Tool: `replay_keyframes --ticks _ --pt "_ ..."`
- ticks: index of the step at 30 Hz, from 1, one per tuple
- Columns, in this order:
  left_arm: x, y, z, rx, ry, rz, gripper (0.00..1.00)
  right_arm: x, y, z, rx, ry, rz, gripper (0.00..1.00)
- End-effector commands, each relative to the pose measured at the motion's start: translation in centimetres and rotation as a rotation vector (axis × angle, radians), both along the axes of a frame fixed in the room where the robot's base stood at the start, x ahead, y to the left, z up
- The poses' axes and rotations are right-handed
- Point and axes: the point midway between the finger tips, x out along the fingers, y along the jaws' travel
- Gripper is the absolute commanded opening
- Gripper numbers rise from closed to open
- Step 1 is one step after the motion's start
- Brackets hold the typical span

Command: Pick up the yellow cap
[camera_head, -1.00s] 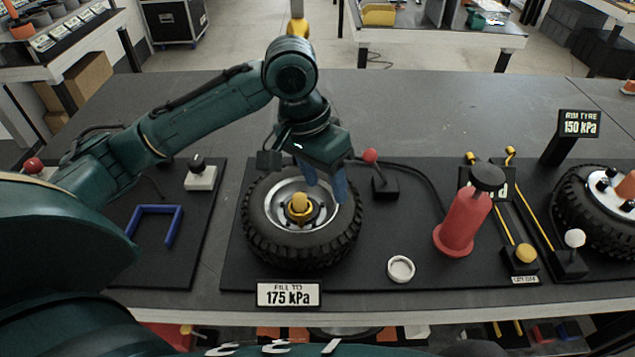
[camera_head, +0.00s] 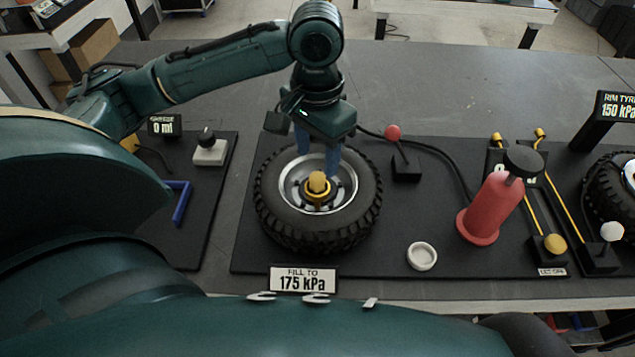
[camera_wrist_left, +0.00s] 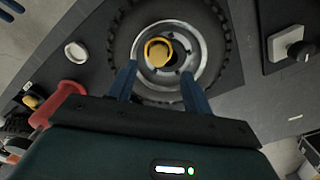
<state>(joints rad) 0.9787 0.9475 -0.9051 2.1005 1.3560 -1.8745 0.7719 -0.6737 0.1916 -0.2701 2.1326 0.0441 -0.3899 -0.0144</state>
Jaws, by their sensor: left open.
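The yellow cap (camera_head: 318,182) sits at the hub in the middle of the tyred wheel (camera_head: 272,217), which lies flat on the black mat. The cap also shows in the left wrist view (camera_wrist_left: 158,52), just ahead of the fingertips. My left gripper (camera_head: 318,156) is open and empty, with its blue fingers pointing down behind and above the cap. In the wrist view the left gripper's fingers (camera_wrist_left: 159,72) lie on either side of the cap's line and apart from it. My right gripper is not in view.
A red-knobbed lever (camera_head: 405,168) stands right of the wheel. A white ring (camera_head: 422,256) and a red pump-like cylinder (camera_head: 489,208) are further right. A sign reading 175 kPa (camera_head: 303,280) stands in front. A blue bracket (camera_head: 182,203) lies left. The table behind is clear.

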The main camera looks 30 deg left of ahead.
Motion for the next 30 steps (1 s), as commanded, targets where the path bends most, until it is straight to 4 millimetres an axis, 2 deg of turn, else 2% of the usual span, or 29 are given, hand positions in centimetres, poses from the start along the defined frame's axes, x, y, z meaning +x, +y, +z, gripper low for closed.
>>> replay_keyframes --ticks 9,19,30 --pt "-0.4 -0.3 -4.4 0.001 0.003 0.000 0.50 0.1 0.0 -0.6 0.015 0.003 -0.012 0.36" --pt "-0.4 -0.3 -5.1 0.000 0.001 -0.001 0.50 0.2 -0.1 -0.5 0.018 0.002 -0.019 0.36" --pt "-0.3 -0.3 -5.0 0.000 0.001 -0.001 0.20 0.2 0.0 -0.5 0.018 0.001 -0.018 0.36"
